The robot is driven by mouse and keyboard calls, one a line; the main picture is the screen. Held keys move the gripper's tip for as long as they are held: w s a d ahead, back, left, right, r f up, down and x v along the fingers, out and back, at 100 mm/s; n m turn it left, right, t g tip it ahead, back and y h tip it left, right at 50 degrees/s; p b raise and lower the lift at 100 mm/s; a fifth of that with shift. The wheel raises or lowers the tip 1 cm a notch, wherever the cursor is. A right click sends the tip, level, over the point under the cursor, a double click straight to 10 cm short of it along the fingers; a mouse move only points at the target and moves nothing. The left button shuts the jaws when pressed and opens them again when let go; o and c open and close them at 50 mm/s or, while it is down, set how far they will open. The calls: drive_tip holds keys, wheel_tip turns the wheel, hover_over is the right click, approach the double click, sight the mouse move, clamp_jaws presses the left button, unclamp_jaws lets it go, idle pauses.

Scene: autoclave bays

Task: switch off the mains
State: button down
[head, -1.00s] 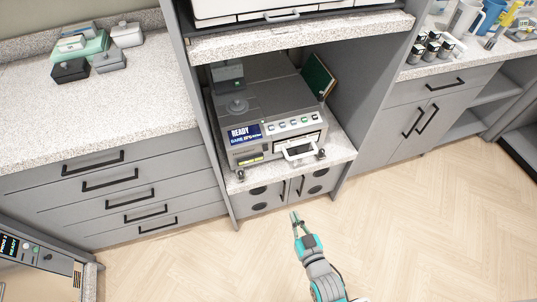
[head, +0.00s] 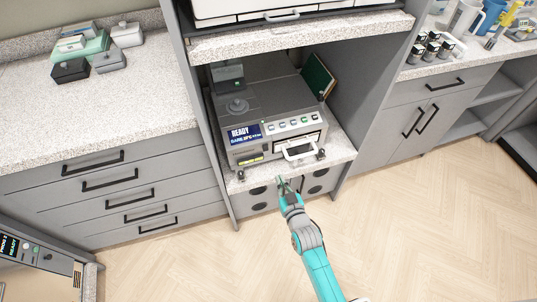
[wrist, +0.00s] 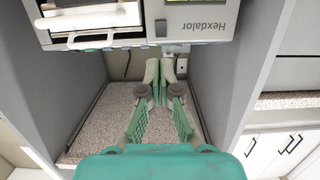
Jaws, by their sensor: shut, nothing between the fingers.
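The grey bench unit (head: 270,110) stands in the bay with its display lit "READY". A white drawer handle (head: 300,149) is on its front. In the wrist view the unit (wrist: 130,28) appears upside down at the top, with the name "Hexdalor". A pale wall outlet (wrist: 181,66) shows on the bay's back wall, partly behind my fingers; any switch on it is too small to make out. My gripper (head: 285,184) is shut and empty, just in front of the bay's lower front edge. Its green fingers (wrist: 160,75) are together in the wrist view.
Grey side walls (head: 365,85) flank the bay. A dark cord (wrist: 126,66) runs along the back wall. Two small dark knobs (head: 321,154) stand on the shelf's front edge. The floor (head: 420,230) in front is clear.

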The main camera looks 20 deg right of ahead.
sight(266, 150)
drive_tip(key=w, duration=0.4)
drive_tip(key=w+f, duration=0.1)
drive_tip(key=w, duration=0.4)
drive_tip(key=w+f, duration=0.1)
drive_tip(key=w, duration=0.3)
drive_tip(key=shift+w+f, duration=0.1)
drive_tip(key=shift+w, duration=0.3)
